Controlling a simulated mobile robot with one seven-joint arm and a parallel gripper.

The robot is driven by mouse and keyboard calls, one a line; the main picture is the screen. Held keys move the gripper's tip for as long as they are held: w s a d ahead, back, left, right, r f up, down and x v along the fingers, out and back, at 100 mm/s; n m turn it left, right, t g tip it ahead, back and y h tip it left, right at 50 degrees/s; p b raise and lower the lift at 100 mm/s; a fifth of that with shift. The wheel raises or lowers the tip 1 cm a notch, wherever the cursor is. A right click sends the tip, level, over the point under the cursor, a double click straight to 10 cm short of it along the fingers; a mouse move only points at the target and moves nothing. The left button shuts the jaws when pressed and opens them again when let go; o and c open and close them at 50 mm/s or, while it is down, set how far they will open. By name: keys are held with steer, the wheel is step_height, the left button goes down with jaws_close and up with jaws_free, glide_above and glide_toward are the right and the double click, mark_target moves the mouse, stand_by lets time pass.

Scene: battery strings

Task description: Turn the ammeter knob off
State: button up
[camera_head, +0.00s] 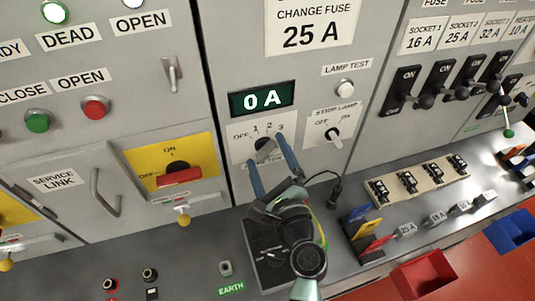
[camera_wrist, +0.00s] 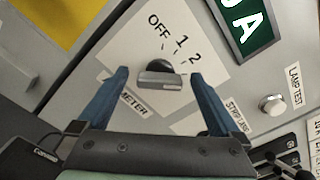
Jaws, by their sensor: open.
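The ammeter knob (camera_head: 263,147) is a dark round knob with a grey grip bar, on a white plate marked OFF, 1, 2 and 3. It also shows in the wrist view (camera_wrist: 160,80), where the 3 is hidden. I cannot tell for sure which mark the knob points at. My gripper (camera_head: 266,151) is open, its two blue fingers reaching toward the plate, one on each side of the knob. In the wrist view my gripper (camera_wrist: 160,74) has visible gaps between both fingers and the knob. The green display (camera_head: 262,99) above reads 0 A.
A yellow-plated red-handled switch (camera_head: 180,176) is on the left. Below, the desk carries a dark meter box (camera_head: 257,231) and a fuse rack (camera_head: 378,193).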

steer(key=c, duration=1.4)
steer(key=shift+f+n+b, duration=0.1)
steer(key=shift+n+b, duration=0.2)
steer(key=shift+b, duration=0.05)
steer(key=n+b, duration=0.3)
steer(key=shift+f, duration=0.25)
steer(key=n+b, duration=0.5)
steer(key=n, duration=0.1)
steer(key=shift+f, duration=0.15)
steer(key=n+b, duration=0.4)
steer(key=shift+f, duration=0.1)
steer(key=shift+n+b, duration=1.7)
steer(key=shift+n, duration=0.4)
